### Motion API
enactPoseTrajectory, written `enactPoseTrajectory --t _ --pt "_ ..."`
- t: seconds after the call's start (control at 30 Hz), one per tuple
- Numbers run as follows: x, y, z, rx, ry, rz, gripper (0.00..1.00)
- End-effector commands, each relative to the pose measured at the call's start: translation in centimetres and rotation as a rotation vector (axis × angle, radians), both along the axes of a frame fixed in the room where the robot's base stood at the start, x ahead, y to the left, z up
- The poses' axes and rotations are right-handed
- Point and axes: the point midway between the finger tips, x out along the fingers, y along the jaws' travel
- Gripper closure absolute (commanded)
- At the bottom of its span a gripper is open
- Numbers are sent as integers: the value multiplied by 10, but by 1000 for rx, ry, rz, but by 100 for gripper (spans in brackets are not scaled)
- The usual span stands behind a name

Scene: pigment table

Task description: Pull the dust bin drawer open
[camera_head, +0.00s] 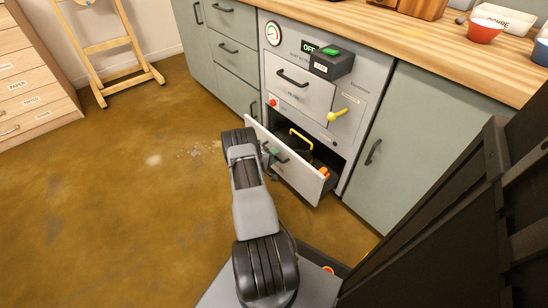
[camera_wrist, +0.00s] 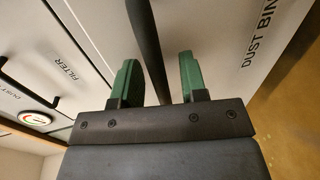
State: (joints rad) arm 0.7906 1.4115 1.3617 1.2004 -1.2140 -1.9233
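The dust bin drawer (camera_head: 303,183) is the pale lower drawer of the grey cabinet. It stands partly pulled out in the head view. Inside is a dark bin with a yellow handle (camera_head: 301,137) and something orange (camera_head: 324,171). My gripper (camera_head: 271,153) is at the drawer's front, by its dark bar handle. In the wrist view the drawer front (camera_wrist: 225,50) bears the label "DUST BIN". The handle (camera_wrist: 146,35) runs between the two green fingers of my gripper (camera_wrist: 160,68). A clear gap shows on the right of the bar; contact on the left is unclear.
Above are the filter drawer (camera_head: 300,97), a yellow lever (camera_head: 338,115), a red button and a black switch box (camera_head: 331,63). A green cupboard door (camera_head: 410,150) is at right. Bowls (camera_head: 484,30) stand on the wooden counter. The brown floor (camera_head: 120,220) at left is clear.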

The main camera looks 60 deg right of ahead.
Motion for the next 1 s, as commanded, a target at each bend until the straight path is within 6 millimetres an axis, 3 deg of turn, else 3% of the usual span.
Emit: enactPoseTrajectory --t 0.27,0.7,1.0 --pt "0 -1 0 0 0 0 61" --pt "0 -1 0 0 0 0 100" --pt "0 3 0 0 1 1 100"
